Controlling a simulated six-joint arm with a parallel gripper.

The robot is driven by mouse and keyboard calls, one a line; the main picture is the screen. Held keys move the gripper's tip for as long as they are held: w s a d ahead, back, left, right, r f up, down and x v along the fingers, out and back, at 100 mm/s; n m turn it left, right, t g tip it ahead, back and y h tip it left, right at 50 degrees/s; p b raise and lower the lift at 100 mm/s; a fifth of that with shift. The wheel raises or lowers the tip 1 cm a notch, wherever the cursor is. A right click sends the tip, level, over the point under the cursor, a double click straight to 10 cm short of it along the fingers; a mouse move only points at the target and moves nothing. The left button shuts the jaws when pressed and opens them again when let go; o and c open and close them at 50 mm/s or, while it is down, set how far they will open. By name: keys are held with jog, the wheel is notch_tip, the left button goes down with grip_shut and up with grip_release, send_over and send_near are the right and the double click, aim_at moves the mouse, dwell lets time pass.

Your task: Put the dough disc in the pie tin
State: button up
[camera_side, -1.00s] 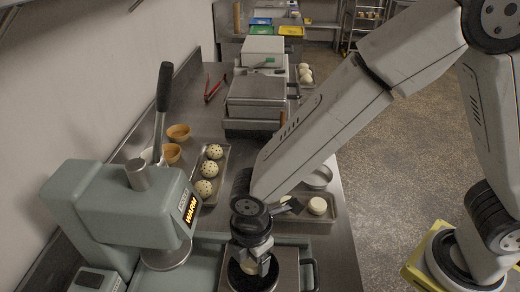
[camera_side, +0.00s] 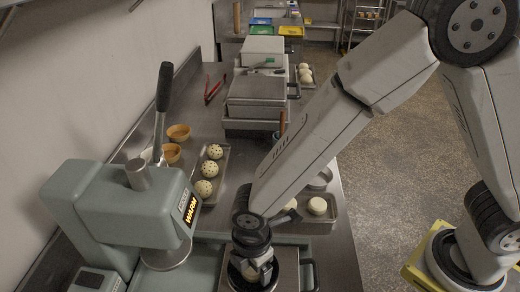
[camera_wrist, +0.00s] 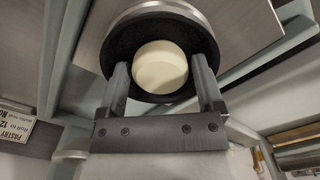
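A pale round dough disc (camera_wrist: 160,67) sits in the wrist view inside a black round ring or recess (camera_wrist: 119,42) with a metal rim. My gripper (camera_wrist: 160,62) is directly over it, its two fingers on either side of the disc with a narrow dark gap at each side. It looks open. In the side view my gripper (camera_side: 257,268) is low over the round black piece on a metal plate with a handle, and largely hides the disc there. A shallow round metal tin (camera_side: 321,179), likely the pie tin, stands behind my arm, partly hidden.
A metal tray (camera_side: 327,226) holds another pale disc (camera_side: 317,206) and a partly hidden pale piece. The green press (camera_side: 120,210) stands left of my gripper. A tray of dotted balls (camera_side: 207,187), brown cups (camera_side: 179,132) and red tongs (camera_side: 215,90) lie farther back.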

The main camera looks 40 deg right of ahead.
aim_at(253, 272)
jog(key=shift+r, duration=0.1)
notch_tip(253, 272, up, 12)
dwell(1.0)
dwell(0.4)
jog(key=d+f+m+t, duration=0.1)
jog(key=d+f+m, duration=0.1)
jog(key=d+m, duration=0.7)
jog(key=d+f+m+t, duration=0.1)
jog(key=d+f+m, duration=0.1)
jog(key=d+m, duration=0.7)
jog(key=d, duration=0.7)
jog(key=shift+s+f+t, duration=0.15)
jog(key=shift+f+t, duration=0.15)
jog(key=shift+c, duration=0.2)
